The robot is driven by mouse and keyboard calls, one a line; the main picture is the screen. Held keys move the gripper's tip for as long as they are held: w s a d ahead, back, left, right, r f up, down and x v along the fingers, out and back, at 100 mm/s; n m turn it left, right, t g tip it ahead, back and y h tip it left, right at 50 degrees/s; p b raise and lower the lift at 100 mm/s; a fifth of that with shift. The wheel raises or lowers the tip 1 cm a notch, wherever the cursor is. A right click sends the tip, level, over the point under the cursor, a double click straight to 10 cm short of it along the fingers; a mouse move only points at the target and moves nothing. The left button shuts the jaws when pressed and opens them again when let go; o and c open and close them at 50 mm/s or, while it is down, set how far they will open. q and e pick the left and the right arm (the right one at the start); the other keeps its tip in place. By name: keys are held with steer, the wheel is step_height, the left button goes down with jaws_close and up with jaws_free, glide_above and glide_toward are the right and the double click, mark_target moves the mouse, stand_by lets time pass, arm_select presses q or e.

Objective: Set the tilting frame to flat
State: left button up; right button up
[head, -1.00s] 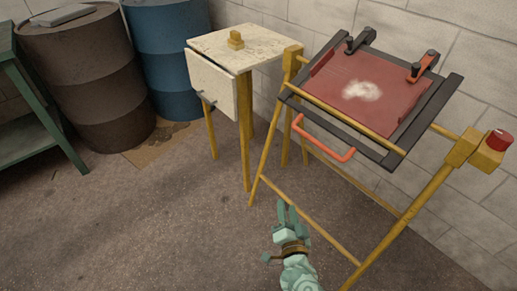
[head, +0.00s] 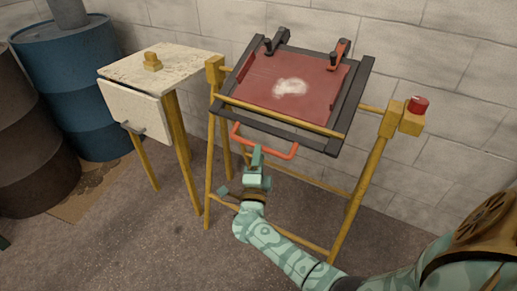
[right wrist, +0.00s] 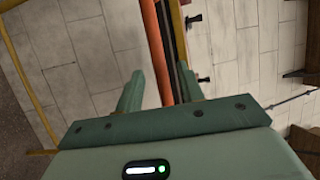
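The tilting frame (head: 361,92) is a dark border around a red panel (head: 315,92) with a white patch. It hangs on a yellow stand (head: 365,190) and slopes, its near edge lower than its far edge. A U-shaped orange handle (head: 283,155) hangs from its near edge. My right gripper (head: 257,152) is at the handle, its fingers pointing up to it. In the right wrist view my right gripper (right wrist: 160,82) is open, and the orange handle (right wrist: 154,45) runs between its fingers. I cannot tell if they touch it. My left gripper is out of view.
A red knob (head: 418,104) sits on the stand's right yellow block. Two clamps sit at the frame's far edge, one dark (head: 275,41), one orange (head: 337,54). A pale side table (head: 185,65) stands left, by a blue barrel (head: 75,80). A block wall is behind.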

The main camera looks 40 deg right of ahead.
steer(key=x, duration=0.3)
steer(key=shift+w+d+b, duration=0.2)
steer(key=shift+b, duration=0.1)
steer(key=shift+w+d+r, duration=0.1)
steer(key=shift+w+d, duration=0.05)
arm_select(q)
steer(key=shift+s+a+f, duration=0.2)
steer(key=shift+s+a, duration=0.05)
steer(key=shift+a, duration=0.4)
arm_select(e)
jaws_close()
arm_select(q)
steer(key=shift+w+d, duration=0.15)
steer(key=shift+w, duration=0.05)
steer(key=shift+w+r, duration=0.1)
arm_select(e)
steer(key=shift+r, duration=0.1)
